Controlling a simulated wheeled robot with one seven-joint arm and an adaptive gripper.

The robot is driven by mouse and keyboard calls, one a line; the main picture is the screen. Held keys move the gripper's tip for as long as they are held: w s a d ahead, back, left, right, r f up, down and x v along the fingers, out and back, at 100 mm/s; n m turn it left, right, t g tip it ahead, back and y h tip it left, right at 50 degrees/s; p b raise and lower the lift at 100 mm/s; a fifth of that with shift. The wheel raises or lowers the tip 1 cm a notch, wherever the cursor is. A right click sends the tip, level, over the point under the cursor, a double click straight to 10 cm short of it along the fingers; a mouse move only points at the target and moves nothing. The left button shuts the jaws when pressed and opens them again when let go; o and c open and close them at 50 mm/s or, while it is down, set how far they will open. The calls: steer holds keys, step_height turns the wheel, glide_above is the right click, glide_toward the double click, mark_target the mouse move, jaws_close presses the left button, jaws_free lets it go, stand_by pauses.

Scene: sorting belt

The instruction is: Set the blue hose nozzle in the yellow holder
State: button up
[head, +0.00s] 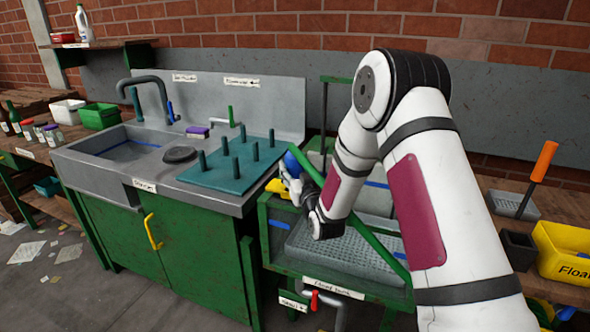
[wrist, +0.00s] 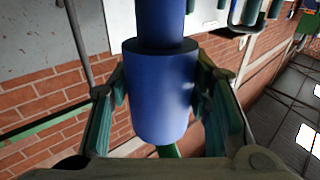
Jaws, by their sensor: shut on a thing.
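The blue hose nozzle (wrist: 160,95) fills the middle of the wrist view, a thick cylinder with a narrower part above. My gripper (wrist: 160,110) has one green-padded finger on each side of it and is shut on it. In the head view the nozzle (head: 292,163) is a small blue patch just above my gripper (head: 287,180), largely hidden by gripper and arm. A yellow piece (head: 279,187), likely the holder, sits close by at the left rim of the rinsing sink (head: 330,283), partly covered by my gripper. Whether nozzle and holder touch cannot be told.
A green hose (head: 375,245) slants across the sink. Left of it is a teal peg rack (head: 228,178) with upright pegs on the steel counter. A yellow bin (head: 562,250) and an orange-handled tool (head: 545,160) stand at the right. My arm hides much of the sink.

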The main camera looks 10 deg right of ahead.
steer(key=f, duration=0.3)
steer(key=shift+s+d+f+g, duration=0.1)
steer(key=shift+s+g, duration=0.1)
steer(key=shift+g, duration=0.2)
steer(key=o, duration=1)
steer(key=shift+o, duration=0.2)
steer(key=shift+s, duration=0.1)
steer(key=shift+s+d+f, duration=0.15)
steer(key=shift+s+f, duration=0.05)
steer(key=shift+s, duration=0.35)
steer(key=s+r, duration=0.3)
steer(key=s, duration=0.7)
steer(key=shift+s+t, duration=0.15)
steer(key=shift+t, duration=0.25)
steer(key=shift+d, duration=0.1)
